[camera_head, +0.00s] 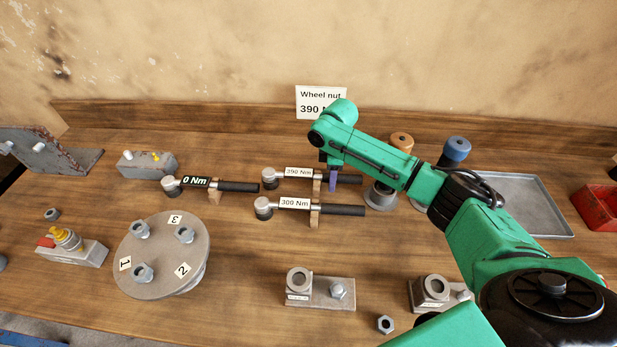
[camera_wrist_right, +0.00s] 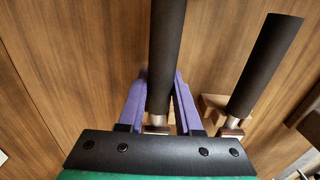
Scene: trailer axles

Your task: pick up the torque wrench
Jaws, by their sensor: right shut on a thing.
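Three torque wrenches lie on the bench, marked 0 Nm (camera_head: 238,187), 390 Nm (camera_head: 273,175) and 300 Nm (camera_head: 340,210). My right gripper (camera_head: 333,180) reaches down onto the black handle of the 390 Nm wrench. In the wrist view its purple fingers (camera_wrist_right: 160,100) are shut on that handle (camera_wrist_right: 166,50), one on each side. The wrench looks level, at its wooden rest (camera_head: 317,186); I cannot tell whether it is clear of it. The 300 Nm handle (camera_wrist_right: 265,65) lies alongside, apart from the fingers. My left gripper is out of view.
A sign (camera_head: 312,103) reading "Wheel nut 390 N", partly covered by my arm, stands at the back. A round hub plate (camera_head: 150,250) with nuts is at left. A metal tray (camera_head: 535,205) and red bin (camera_head: 597,207) are at right. Nut blocks (camera_head: 320,292) lie in front.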

